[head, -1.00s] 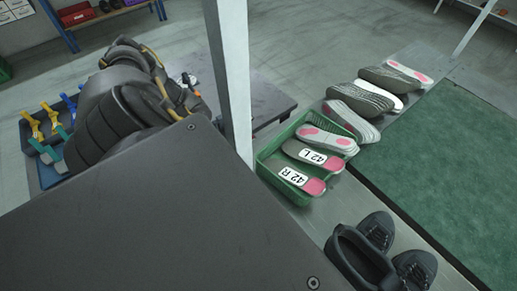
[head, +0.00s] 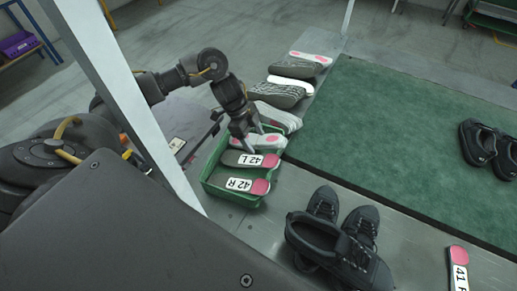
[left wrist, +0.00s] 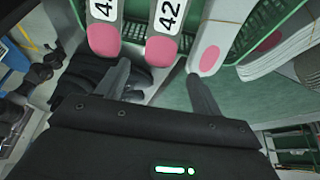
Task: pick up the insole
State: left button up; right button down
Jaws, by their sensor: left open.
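Two insoles lie side by side in a green tray (head: 210,188): one labelled 42 L (head: 232,158) and one labelled 42 R (head: 260,187), each dark grey with a pink end. My left gripper (head: 248,143) is open above the tray, close to the 42 L insole. In the left wrist view its fingers stand apart (left wrist: 157,72), with two pink-ended labelled insoles (left wrist: 103,40) (left wrist: 160,48) just beyond them. Their L and R letters are cut off there. A pale insole with a pink patch (left wrist: 210,58) lies beyond the right finger.
More insole stacks (head: 275,97) line the metal table behind the tray. Dark shoes (head: 325,245) stand in front, right of the tray. A 41 insole (head: 459,258) lies at the lower right. A green mat (head: 385,140) carries another pair of shoes (head: 478,142). A pale post (head: 120,85) rises at the left.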

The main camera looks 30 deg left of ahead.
pick_arm(q)
send_over(268, 160)
jog(key=a, duration=0.3)
notch_tip(268, 160, down, 5)
jog(key=shift+s+r, duration=0.15)
jog(key=shift+x, duration=2.6)
jog(key=shift+s+d, duration=0.1)
jog(key=shift+c, duration=0.5)
jog(key=c, duration=0.7)
